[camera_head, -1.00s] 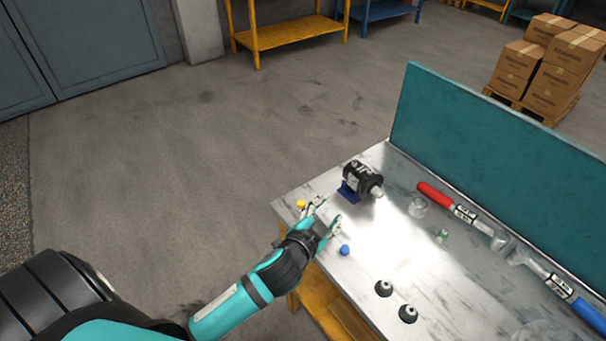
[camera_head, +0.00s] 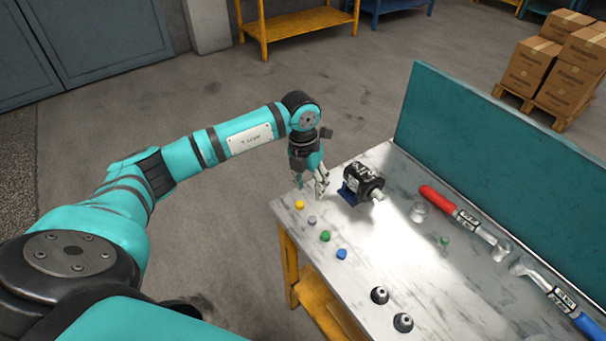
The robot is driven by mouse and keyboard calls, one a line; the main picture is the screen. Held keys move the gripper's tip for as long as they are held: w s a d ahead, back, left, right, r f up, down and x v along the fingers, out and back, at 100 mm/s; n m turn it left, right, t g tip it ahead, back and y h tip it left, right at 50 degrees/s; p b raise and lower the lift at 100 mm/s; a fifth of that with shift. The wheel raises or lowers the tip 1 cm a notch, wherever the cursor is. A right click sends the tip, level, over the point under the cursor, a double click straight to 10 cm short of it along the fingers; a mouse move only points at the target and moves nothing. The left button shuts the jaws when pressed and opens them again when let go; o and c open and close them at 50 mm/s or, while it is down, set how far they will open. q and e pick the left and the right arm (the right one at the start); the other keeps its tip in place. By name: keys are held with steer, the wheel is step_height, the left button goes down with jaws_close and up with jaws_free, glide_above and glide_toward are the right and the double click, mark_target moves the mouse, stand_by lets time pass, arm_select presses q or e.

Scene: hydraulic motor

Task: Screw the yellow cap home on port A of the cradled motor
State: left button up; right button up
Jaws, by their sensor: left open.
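The black motor (camera_head: 366,181) lies on its side in a blue cradle (camera_head: 347,194) near the table's far left corner, its pale shaft pointing right. I cannot make out port A at this size. The yellow cap (camera_head: 299,205) rests on the table near the left edge. My left gripper (camera_head: 312,192) is open and empty, pointing down just left of the motor and above the yellow cap in the picture. Its fingers look apart from both, though the exact height is hard to tell. My right gripper is not in view.
A grey cap (camera_head: 312,220), a green cap (camera_head: 325,236) and a blue cap (camera_head: 341,254) line the left edge. Two dark cone-shaped parts (camera_head: 380,295) stand nearer. Red-handled (camera_head: 438,199) and blue-handled (camera_head: 590,325) tools lie at right. A teal panel (camera_head: 480,155) closes the back.

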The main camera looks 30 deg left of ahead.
mark_target(300, 203)
arm_select(q)
steer(key=shift+y, duration=0.7)
steer(key=a+f+b, duration=0.1)
steer(key=f+b, duration=0.1)
steer(key=a+f+b, duration=0.1)
steer(key=f+b, duration=0.1)
steer(key=f, duration=0.1)
steer(key=a+f+b, duration=0.1)
steer(key=f+b, duration=0.1)
steer(key=f, duration=0.1)
steer(key=shift+s+f, duration=0.1)
jaws_close()
